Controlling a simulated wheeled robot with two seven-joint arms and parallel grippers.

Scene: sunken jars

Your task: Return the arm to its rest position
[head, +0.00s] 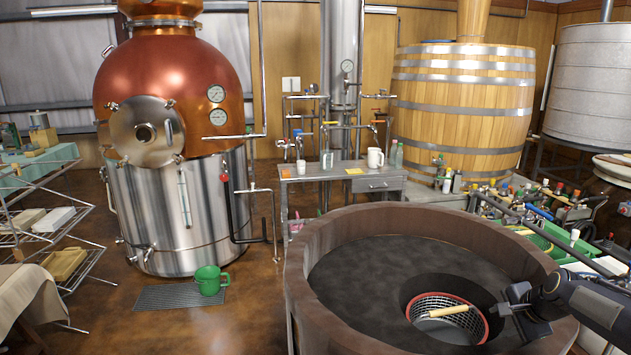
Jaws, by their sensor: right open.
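My right gripper (508,309) comes in from the right on its dark arm. It is open and empty at the right edge of the sunken hole in the large round brown vat (330,235). A wire basket (419,312) with a red rim sits down in that hole. A pale wooden stick or handle (449,312) lies across the basket; what it belongs to is unclear. The gripper's fingers are close to the basket's right side in the picture; I cannot tell the height between them. My left gripper is not in view. No jars can be made out clearly in the hole.
The vat's thick raised rim surrounds its dark top (385,265). Behind it stands a small metal table (335,171) with a white mug (375,157). Crowded bottles and green crates (540,238) fill the right side.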

